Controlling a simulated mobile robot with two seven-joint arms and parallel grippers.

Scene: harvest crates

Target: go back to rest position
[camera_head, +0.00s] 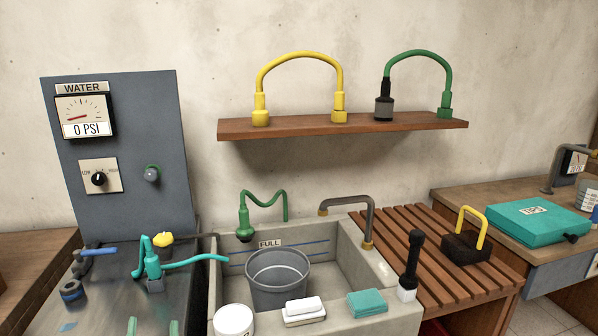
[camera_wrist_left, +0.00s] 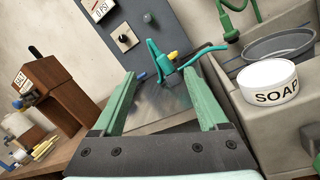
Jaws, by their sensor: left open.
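My left gripper (camera_head: 153,327) shows only as two green fingertips at the bottom edge of the head view, low and left of the sink. In the left wrist view its two green fingers (camera_wrist_left: 160,78) stand wide apart with nothing between them in their grip. Beyond the fingers lies the metal counter with a teal hose fitting (camera_wrist_left: 170,66), apart from the fingers. My right gripper shows in neither view.
The stone sink (camera_head: 395,312) holds a grey bucket (camera_head: 278,282). On its front rim are a white soap tub (camera_head: 234,320), a soap bar and a teal sponge (camera_head: 367,303). A slatted bench (camera_head: 415,232) stands right. A wooden shelf (camera_head: 300,128) carries yellow and green hoses.

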